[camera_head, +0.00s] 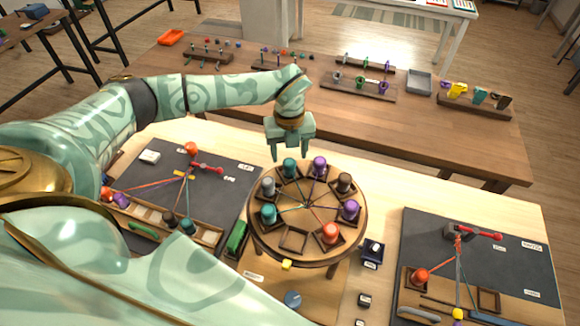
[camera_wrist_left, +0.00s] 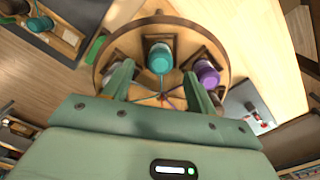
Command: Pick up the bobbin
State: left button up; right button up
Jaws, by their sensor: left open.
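A round wooden braiding stand (camera_head: 258,235) carries several bobbins in square holders, with cords running to its centre. A teal bobbin (camera_head: 290,168) stands at its far side, with a purple bobbin (camera_head: 319,166) to its right. My left gripper (camera_head: 289,156) is open and empty, pointing down above the far edge near this teal bobbin. In the left wrist view, the teal bobbin (camera_wrist_left: 160,57) shows between the open fingers (camera_wrist_left: 155,78), and the purple bobbin (camera_wrist_left: 207,73) is near the right finger. The task does not say which bobbin is meant. My right gripper is out of view.
One near holder (camera_head: 294,240) on the stand is empty. Dark mats with cords (camera_head: 225,205) lie left and right. A long wooden bench (camera_head: 430,130) stands behind.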

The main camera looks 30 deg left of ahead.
aim_at(289, 162)
pick_arm(q)
notch_tip(289, 162, down, 5)
jog(key=shift+f, duration=0.15)
jog(key=c, duration=1.1)
